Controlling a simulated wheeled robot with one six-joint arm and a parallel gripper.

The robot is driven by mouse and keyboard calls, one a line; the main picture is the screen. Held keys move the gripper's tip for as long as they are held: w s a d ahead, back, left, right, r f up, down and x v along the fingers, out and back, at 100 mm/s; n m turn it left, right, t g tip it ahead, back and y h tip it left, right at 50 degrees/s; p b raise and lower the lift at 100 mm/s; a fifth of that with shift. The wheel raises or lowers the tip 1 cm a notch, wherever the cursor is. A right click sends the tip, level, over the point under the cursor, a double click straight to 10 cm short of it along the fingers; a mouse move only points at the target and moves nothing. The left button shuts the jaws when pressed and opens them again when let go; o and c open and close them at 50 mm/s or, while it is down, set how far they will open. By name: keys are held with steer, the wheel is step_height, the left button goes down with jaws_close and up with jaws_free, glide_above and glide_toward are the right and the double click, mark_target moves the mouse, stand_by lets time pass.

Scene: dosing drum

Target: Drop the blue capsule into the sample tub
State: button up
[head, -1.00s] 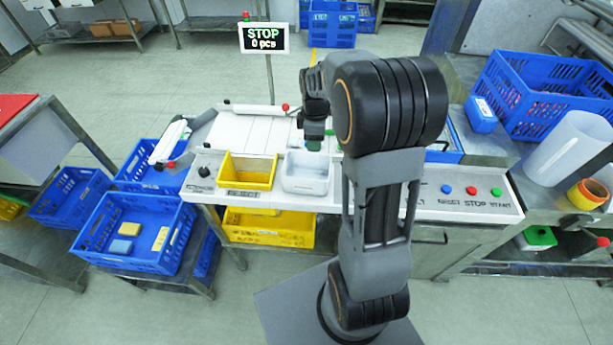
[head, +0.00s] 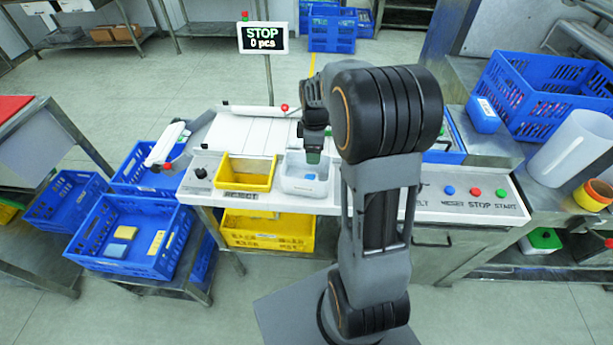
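The sample tub is a small white open box (head: 304,187) on the white work surface, right of the yellow REJECT box. A small blue piece, which looks like the blue capsule (head: 310,177), shows inside the tub's outline. My gripper (head: 313,158) points down over the back part of the tub, with greenish fingertips. The blue piece shows below the fingertips, apparently apart from them. The finger gap is too small to make out. My arm hides the area right of the tub.
The yellow REJECT box (head: 246,173) stands close left of the tub. Blue, red and green buttons (head: 475,191) are on the panel at right. The sign (head: 263,38) reads STOP, 0 pcs. A blue crate (head: 130,237) stands low at left.

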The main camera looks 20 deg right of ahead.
steer(key=shift+r, duration=0.1)
step_height(320, 180, up, 14)
steer(key=shift+f+b, duration=0.2)
steer(key=shift+b, duration=0.2)
stand_by(0.7)
steer(key=s+a+f+m+t, duration=0.2)
steer(key=s+a+m, duration=0.3)
steer(key=s, duration=0.3)
steer(key=s+a+f+m+t, duration=0.2)
steer(key=s+a+f+m, duration=0.1)
steer(key=s+m, duration=0.4)
steer(key=shift+s+a, duration=0.4)
steer(key=shift+a, duration=0.5)
